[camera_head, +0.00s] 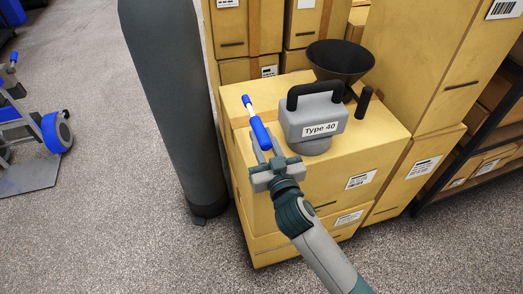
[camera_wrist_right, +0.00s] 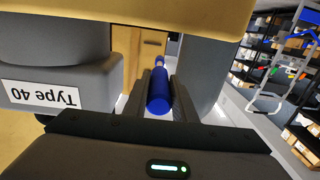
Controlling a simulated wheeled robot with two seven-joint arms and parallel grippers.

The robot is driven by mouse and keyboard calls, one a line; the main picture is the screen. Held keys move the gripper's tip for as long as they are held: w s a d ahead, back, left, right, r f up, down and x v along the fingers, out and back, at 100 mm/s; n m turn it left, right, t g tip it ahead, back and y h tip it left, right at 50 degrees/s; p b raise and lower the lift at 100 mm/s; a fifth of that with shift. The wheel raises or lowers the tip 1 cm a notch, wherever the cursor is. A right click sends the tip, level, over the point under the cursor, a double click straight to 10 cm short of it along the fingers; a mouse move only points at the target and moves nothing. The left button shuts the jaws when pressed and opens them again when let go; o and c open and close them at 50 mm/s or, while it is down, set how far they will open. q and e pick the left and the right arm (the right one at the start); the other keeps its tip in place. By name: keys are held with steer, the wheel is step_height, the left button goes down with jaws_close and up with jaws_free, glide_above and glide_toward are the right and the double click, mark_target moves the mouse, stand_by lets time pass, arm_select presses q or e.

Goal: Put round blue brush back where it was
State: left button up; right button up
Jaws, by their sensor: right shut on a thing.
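The round blue brush (camera_head: 260,131) has a blue handle, a thin white neck and a small blue tip. My right gripper (camera_head: 267,154) is shut on its handle, over the left part of a yellow box top (camera_head: 368,138). In the right wrist view the blue handle (camera_wrist_right: 158,92) lies between the two dark fingers, its tip pointing away. Whether the brush touches the box top, I cannot tell. My left gripper is in neither view.
A grey "Type 40" container (camera_head: 318,124) with a black handle stands on the box just right of the brush, and a black funnel (camera_head: 340,62) stands behind it. A tall dark grey cylinder (camera_head: 172,100) stands left of the box. Stacked boxes (camera_head: 408,70) rise behind. Open floor lies left.

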steer(key=shift+f, duration=0.45)
steer(key=shift+f, duration=2.3)
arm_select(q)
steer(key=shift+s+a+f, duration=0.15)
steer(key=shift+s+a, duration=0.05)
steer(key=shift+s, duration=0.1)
arm_select(e)
steer(key=shift+f+b, duration=0.3)
steer(key=shift+b, duration=0.05)
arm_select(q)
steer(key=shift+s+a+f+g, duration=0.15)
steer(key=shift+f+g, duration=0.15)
arm_select(e)
steer(key=shift+f, duration=0.1)
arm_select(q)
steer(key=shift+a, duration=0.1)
